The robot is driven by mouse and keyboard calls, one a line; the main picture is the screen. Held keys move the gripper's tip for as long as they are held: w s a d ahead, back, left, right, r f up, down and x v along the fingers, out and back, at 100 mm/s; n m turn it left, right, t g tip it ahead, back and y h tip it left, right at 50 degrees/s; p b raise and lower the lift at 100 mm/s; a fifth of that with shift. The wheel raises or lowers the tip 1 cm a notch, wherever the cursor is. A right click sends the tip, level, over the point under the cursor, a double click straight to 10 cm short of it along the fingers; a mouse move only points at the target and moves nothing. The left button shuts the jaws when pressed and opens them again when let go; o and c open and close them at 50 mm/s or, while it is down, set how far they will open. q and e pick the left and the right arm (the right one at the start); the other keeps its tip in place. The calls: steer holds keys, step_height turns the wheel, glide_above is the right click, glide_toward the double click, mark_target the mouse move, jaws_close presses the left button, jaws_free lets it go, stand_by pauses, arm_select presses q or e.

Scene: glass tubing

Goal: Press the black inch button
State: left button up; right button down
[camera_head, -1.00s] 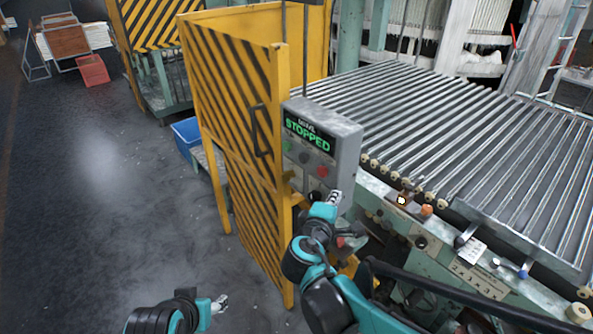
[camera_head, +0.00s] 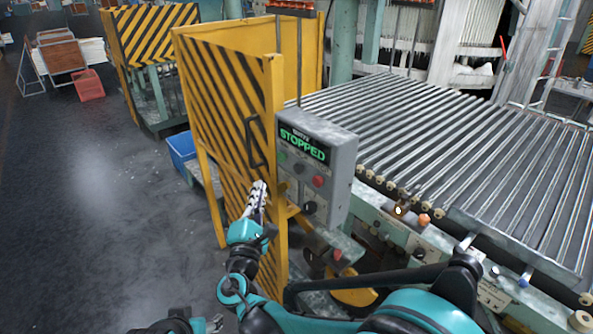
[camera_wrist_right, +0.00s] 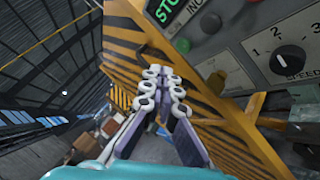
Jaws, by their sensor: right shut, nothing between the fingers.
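The grey control box (camera_head: 343,172) has a lit display (camera_head: 303,145) reading STOPPED. Below the display are a green button (camera_head: 283,156), the black button (camera_head: 299,167) and a red button (camera_head: 317,181). In the right wrist view the black button (camera_wrist_right: 212,21) is at the top, beside the green button (camera_wrist_right: 183,45). My right gripper (camera_head: 260,187) is shut and empty, left of the box and in front of the yellow gate. Its fingers also show in the right wrist view (camera_wrist_right: 163,75), apart from the buttons.
The yellow and black striped gate (camera_head: 225,110) stands just left of the box. A black speed knob (camera_head: 309,207) sits low on the panel. The roller conveyor (camera_head: 430,150) extends right. A blue bin (camera_head: 181,148) is behind the gate.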

mark_target(299, 168)
steer(key=w+d, duration=0.5)
steer(key=d, duration=0.2)
stand_by(0.5)
steer(key=shift+w+d, duration=0.2)
steer(key=shift+d, duration=0.05)
stand_by(1.1)
steer(key=shift+w+d, duration=0.15)
steer(key=shift+d, duration=0.05)
